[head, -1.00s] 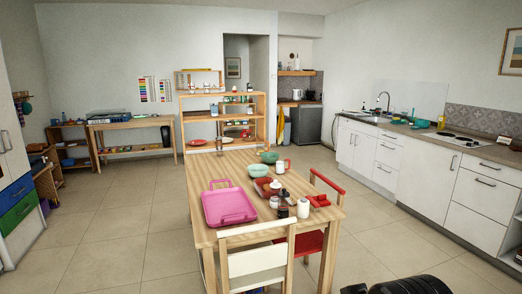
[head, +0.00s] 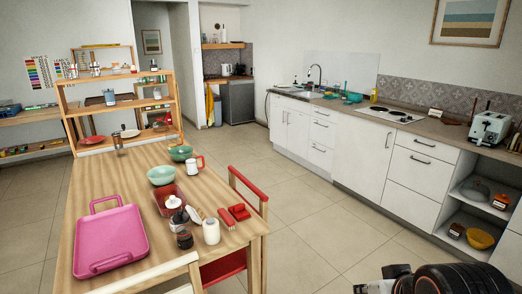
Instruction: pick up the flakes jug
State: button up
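No label is readable, so I cannot tell which thing is the flakes jug. On the wooden table (head: 98,187) stand several small vessels: a white mug with a red handle (head: 194,166), a white-lidded pot (head: 173,203), a dark jar (head: 184,239) and a white bottle (head: 211,232). Dark parts of my arm show at the bottom right edge, with what looks like my gripper (head: 385,278), cut off by the frame. It is well apart from the table, and its fingers cannot be made out.
White kitchen cabinets (head: 361,151) line the right, with a toaster (head: 489,128) on top. Tiled floor (head: 325,220) between is clear.

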aim_at(171, 137)
jog(key=i+l+z, duration=0.4)
jog(key=i, duration=0.7)
jog(key=i+z, duration=0.35)
jog(key=i, duration=0.8)
jog(key=i+j+u, duration=0.15)
jog(key=i+u, duration=0.65)
jog(key=i+l+u, duration=0.15)
jog(key=i+u, duration=0.25)
jog(key=i, duration=0.15)
jog(key=i+l+u, duration=0.25)
jog(key=i+u, duration=0.6)
jog(key=i+l+u, duration=0.1)
jog(key=i+u, duration=0.4)
jog(key=i, duration=0.1)
